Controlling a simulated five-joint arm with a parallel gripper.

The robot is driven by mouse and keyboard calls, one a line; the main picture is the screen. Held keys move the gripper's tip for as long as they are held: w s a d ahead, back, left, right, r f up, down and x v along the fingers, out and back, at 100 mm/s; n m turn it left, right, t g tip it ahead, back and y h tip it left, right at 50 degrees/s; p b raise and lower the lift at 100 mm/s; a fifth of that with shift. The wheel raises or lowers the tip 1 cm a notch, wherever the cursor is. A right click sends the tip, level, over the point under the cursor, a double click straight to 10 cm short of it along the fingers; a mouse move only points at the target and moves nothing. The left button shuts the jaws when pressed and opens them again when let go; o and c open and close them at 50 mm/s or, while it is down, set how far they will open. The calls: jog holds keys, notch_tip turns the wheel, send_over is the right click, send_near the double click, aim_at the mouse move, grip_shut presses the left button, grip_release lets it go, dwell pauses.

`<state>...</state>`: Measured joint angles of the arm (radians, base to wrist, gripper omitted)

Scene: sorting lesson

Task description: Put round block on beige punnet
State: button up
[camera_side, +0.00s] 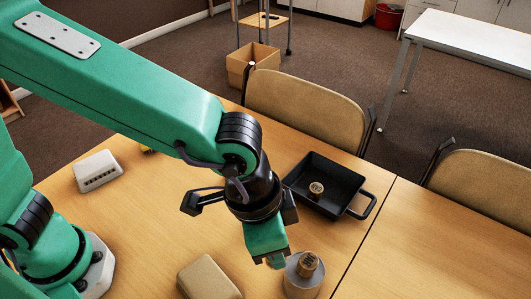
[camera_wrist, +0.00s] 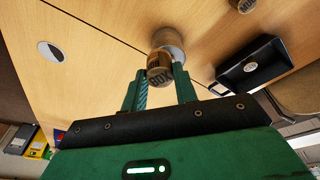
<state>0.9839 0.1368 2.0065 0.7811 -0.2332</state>
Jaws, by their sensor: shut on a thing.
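My gripper (camera_side: 275,262) points down over the front of the table, next to a grey round stand.
A black tray (camera_side: 345,185) with a handle is behind my gripper, with a small round wooden block (camera_side: 316,188) in it. A white slotted box (camera_side: 98,171) lies at the left. Chairs stand behind the table. The table's left middle is largely clear.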

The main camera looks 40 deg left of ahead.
jog(key=s+a+f+m, duration=0.2)
jog(key=s+a, duration=0.3)
jog(key=a, duration=0.2)
send_over(227, 280)
jog(key=shift+s+a+x, duration=0.15)
jog(key=shift+a+x, duration=0.05)
jog(key=shift+x, duration=1.05)
jog(key=shift+s+a+x, duration=0.15)
jog(key=shift+a+x, duration=0.1)
jog(key=shift+x, duration=1)
jog(key=shift+s+a+x, duration=0.15)
jog(key=shift+a+x, duration=0.05)
jog(key=shift+x, duration=1)
jog(key=shift+a+f, duration=0.1)
jog(key=shift+f, duration=0.2)
jog(key=o, duration=1)
jog(key=shift+c, duration=0.2)
jog(key=shift+r, duration=0.1)
jog(key=v, duration=1.2)
